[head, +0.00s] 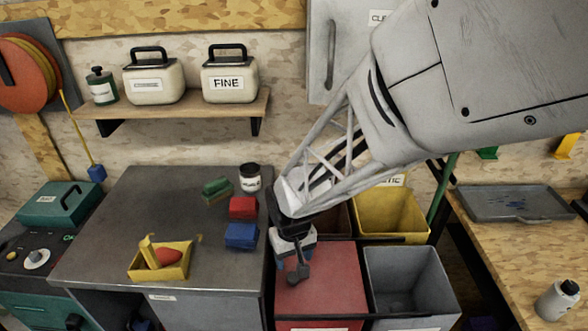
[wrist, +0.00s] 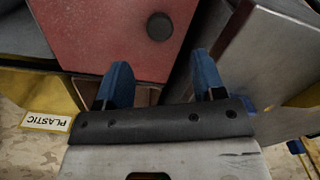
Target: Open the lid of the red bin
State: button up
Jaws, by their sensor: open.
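The red bin's lid (head: 325,285) is shut and flat, beside the grey worktable in the head view. In the wrist view the red lid (wrist: 95,35) fills the upper middle, with a dark round knob (wrist: 159,26) on it. My gripper (head: 297,268) is over the lid's left part, near the table edge. In the wrist view my gripper (wrist: 160,62) has its two blue fingers spread, with nothing between them. The knob shows beyond the fingertips, roughly in line with the gap. The head view does not clearly show the knob; my gripper may cover it.
An open grey bin (head: 410,280) stands right of the red one. A yellow bin (head: 390,215) and a brown bin (head: 333,222) stand behind. The grey worktable (head: 110,225) on the left holds blocks and a small yellow box (head: 145,268). A wooden bench (head: 500,265) is at right.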

aim_at(294, 276)
jog(key=shift+f, duration=0.1)
jog(key=shift+f, duration=3.8)
grip_shut()
jog(key=shift+d, duration=0.15)
jog(key=d, duration=1.6)
jog(key=shift+d, duration=0.2)
